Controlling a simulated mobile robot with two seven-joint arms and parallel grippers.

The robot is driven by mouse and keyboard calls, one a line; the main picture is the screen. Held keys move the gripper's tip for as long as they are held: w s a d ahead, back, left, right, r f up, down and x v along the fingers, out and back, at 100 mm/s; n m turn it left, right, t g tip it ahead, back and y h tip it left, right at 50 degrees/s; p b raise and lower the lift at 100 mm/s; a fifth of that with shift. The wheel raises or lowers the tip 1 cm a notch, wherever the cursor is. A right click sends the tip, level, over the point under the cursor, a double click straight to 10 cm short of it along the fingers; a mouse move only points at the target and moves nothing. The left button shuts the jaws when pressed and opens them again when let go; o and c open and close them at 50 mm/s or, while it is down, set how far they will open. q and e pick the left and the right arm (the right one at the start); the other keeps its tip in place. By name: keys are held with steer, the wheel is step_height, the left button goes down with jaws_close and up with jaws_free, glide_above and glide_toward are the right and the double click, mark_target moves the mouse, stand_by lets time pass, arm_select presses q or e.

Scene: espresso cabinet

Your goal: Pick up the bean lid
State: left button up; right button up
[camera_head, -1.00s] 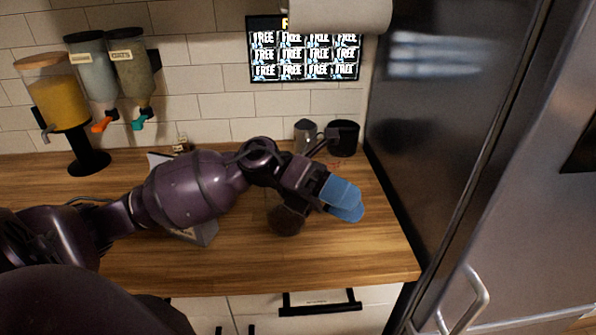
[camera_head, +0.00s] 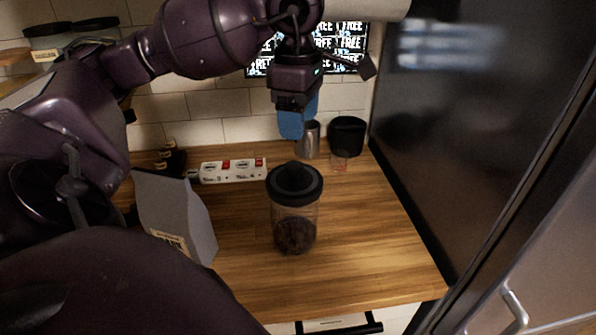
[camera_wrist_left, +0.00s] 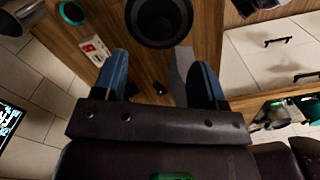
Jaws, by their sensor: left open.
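The bean lid (camera_head: 294,180) is a round black cap with a raised knob. It sits on a clear jar (camera_head: 295,214) with dark beans in the bottom, standing on the wooden counter. My left gripper (camera_head: 291,124) has blue fingers pointing down, above and behind the lid in the head view. In the left wrist view the left gripper (camera_wrist_left: 160,75) is open and empty, with the lid (camera_wrist_left: 159,18) at the top edge, beyond the fingertips. The gripper is apart from the lid. My right gripper is not in view.
A grey bag (camera_head: 178,219) stands left of the jar. A white power strip (camera_head: 232,170) lies behind it. A metal cup (camera_head: 309,140) and a black container (camera_head: 346,136) stand at the back, near the dark fridge (camera_head: 450,130). The counter right of the jar is clear.

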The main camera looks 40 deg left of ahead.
mark_target(297, 165)
arm_select(q)
steer(key=shift+a+f, duration=0.1)
steer(key=shift+a, duration=0.15)
step_height(297, 165, down, 5)
steer(key=shift+d+r, duration=0.1)
steer(key=shift+s+f+p, duration=0.15)
steer(key=shift+f+p, duration=0.25)
steer(key=shift+f, duration=2.35)
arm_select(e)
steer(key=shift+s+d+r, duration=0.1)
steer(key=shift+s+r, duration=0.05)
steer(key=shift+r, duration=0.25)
arm_select(q)
steer(key=shift+c, duration=0.3)
